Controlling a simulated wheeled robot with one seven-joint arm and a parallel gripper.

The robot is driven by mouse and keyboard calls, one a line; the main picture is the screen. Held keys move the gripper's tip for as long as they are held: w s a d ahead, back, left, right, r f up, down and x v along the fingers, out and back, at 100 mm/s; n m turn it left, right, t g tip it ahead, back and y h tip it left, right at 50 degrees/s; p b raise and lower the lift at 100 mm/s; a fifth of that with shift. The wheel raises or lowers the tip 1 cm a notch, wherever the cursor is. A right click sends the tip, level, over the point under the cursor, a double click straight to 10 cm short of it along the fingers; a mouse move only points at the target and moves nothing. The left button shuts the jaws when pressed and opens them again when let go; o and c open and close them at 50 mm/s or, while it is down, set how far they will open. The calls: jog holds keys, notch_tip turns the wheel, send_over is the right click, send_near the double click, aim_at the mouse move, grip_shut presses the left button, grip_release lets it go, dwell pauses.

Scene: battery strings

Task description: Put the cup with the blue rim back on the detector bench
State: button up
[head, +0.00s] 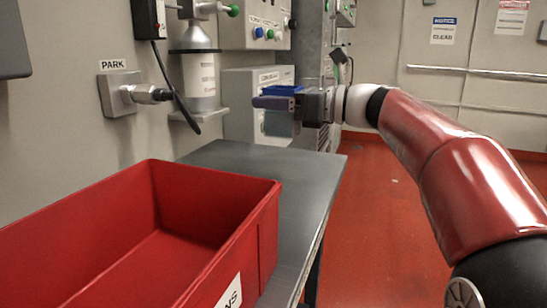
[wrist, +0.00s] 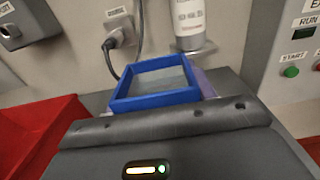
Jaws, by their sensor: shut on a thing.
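The cup with the blue rim (head: 284,90) is square and has a greyish, see-through-looking body. My gripper (head: 275,104) is shut on it and holds it upright in the air, above the far end of the grey bench (head: 306,178). In the wrist view the blue square rim (wrist: 155,101) frames the cup's open top, and the cup looks empty. My gripper (wrist: 165,100) is around the cup, with a purple finger showing at its right side. The cup's lower part is hidden in the wrist view.
A red bin (head: 215,215) stands on the near part of the bench. A grey cylinder (head: 200,80) on a wall bracket and a cable at a PARK socket (head: 122,96) are left of the cup. Panels with buttons (head: 258,24) stand behind. The bench's far end is clear.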

notch_tip(320, 180, down, 10)
jog(key=shift+f+b, duration=0.15)
jog(key=shift+b, duration=0.65)
jog(key=o, duration=1)
jog(key=shift+f, duration=0.1)
jog(key=shift+o, duration=0.2)
jog(key=v, duration=1.2)
